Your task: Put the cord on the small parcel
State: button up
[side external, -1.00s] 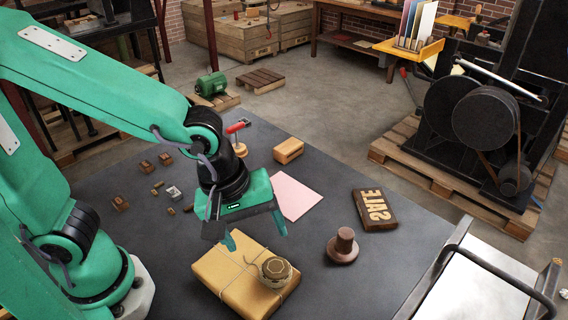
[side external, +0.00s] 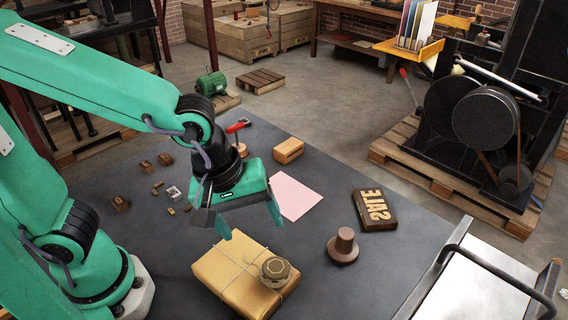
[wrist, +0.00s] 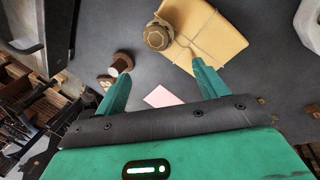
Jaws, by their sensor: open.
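The small parcel (side external: 222,274), wrapped in tan paper and tied with thin string, lies on the dark table in the lower middle of the side view. The cord (side external: 275,270), a squat brown roll with an octagonal top, rests upright on the parcel's right part. In the wrist view the cord (wrist: 157,36) sits by one corner of the parcel (wrist: 213,40). My gripper (side external: 249,226) is open and empty, above the table just behind the parcel and apart from the cord. In the wrist view its two fingers (wrist: 160,71) have nothing between them.
A pink sheet (side external: 296,196), a wooden block (side external: 288,150) and a red-handled tool (side external: 238,127) lie behind. Several small type blocks are at left. A metal-railed press bed (side external: 478,285) fills the lower right.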

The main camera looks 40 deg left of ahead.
jog(key=a+r+m+t+y, duration=0.1)
jog(key=a+r+m, duration=0.2)
jog(key=a+m, duration=0.2)
jog(key=s+a+r+m+t, duration=0.1)
jog(key=a+r+m, duration=0.3)
jog(key=a, duration=0.8)
jog(key=shift+s+a+m+t+y, duration=0.3)
jog(key=shift+m+t+y, duration=0.1)
jog(key=shift+m+t, duration=0.15)
